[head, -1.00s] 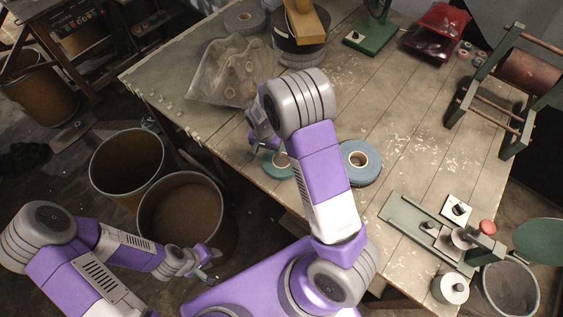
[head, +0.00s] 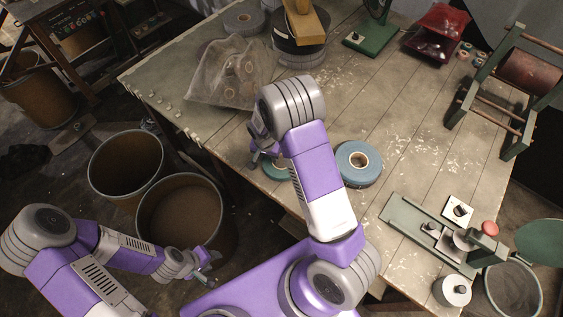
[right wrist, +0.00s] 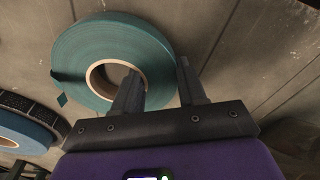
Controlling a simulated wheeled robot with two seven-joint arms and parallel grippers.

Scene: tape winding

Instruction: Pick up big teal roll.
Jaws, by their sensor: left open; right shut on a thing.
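The big teal roll (head: 273,172) lies flat near the table's front edge, partly hidden behind my right arm. In the right wrist view the teal roll (right wrist: 78,52) has a tan core with an open hole. My right gripper (right wrist: 157,78) is shut on the roll's ring, one finger at the core hole and the other beyond the outer rim. In the head view the right gripper (head: 256,160) is low at the roll, its fingertips mostly hidden. My left gripper (head: 212,270) is open and empty at the lower left, off the table.
A blue roll (head: 372,174) lies close to the right of the teal roll. A clear bag (head: 228,85) of small rolls lies behind. A green winding device (head: 410,220) stands front right, a wooden-roller frame (head: 520,80) far right. Bins (head: 125,165) stand on the floor at left.

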